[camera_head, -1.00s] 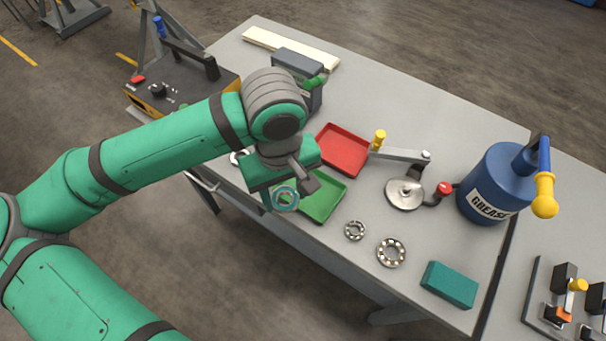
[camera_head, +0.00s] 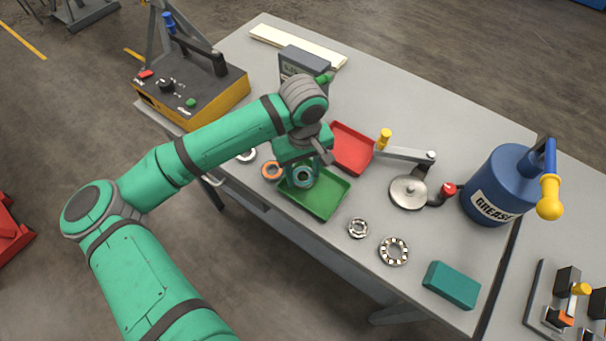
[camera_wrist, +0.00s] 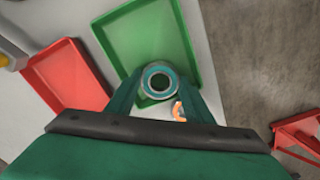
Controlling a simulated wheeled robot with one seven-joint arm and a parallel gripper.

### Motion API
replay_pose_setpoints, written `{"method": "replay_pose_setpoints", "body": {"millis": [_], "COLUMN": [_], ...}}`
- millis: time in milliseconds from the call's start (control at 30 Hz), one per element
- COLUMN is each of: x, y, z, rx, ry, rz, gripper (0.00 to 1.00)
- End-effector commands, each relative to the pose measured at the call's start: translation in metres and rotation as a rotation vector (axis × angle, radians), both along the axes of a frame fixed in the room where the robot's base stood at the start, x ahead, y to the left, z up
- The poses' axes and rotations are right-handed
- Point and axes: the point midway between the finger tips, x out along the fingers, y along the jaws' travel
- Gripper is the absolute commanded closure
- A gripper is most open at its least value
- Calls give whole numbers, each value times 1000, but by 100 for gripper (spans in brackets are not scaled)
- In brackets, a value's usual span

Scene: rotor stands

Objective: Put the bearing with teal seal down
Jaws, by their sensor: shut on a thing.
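The bearing with teal seal (camera_head: 304,177) is a small ring with a teal face, held between the fingers of my gripper (camera_head: 303,172). In the wrist view the bearing (camera_wrist: 158,80) sits between the fingertips (camera_wrist: 160,88), over the near part of the green tray. My gripper is shut on it. The green tray (camera_head: 322,203) lies below and around it in the head view. I cannot tell whether the bearing touches the tray floor.
An orange-sealed bearing (camera_head: 271,171) lies just left of the green tray. A red tray (camera_head: 352,150) stands behind it. Two open bearings (camera_head: 358,228) (camera_head: 394,251) and a teal block (camera_head: 451,285) are to the right. Another ring (camera_head: 246,155) is at the left.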

Motion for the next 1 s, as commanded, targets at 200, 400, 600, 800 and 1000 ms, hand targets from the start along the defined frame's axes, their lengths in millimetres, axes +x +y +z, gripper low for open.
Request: {"method": "replay_pose_setpoints", "body": {"millis": [200,400,600,800,1000], "x": [0,0,0,-1,0], "y": [0,0,0,1,0], "z": [-16,-16,-22,-30,-32], "rx": [-1,-1,0,1,-3], "ry": [-1,-1,0,4,3], "rz": [1,1,1,2,5], "gripper": [76,76,76,76,38]}}
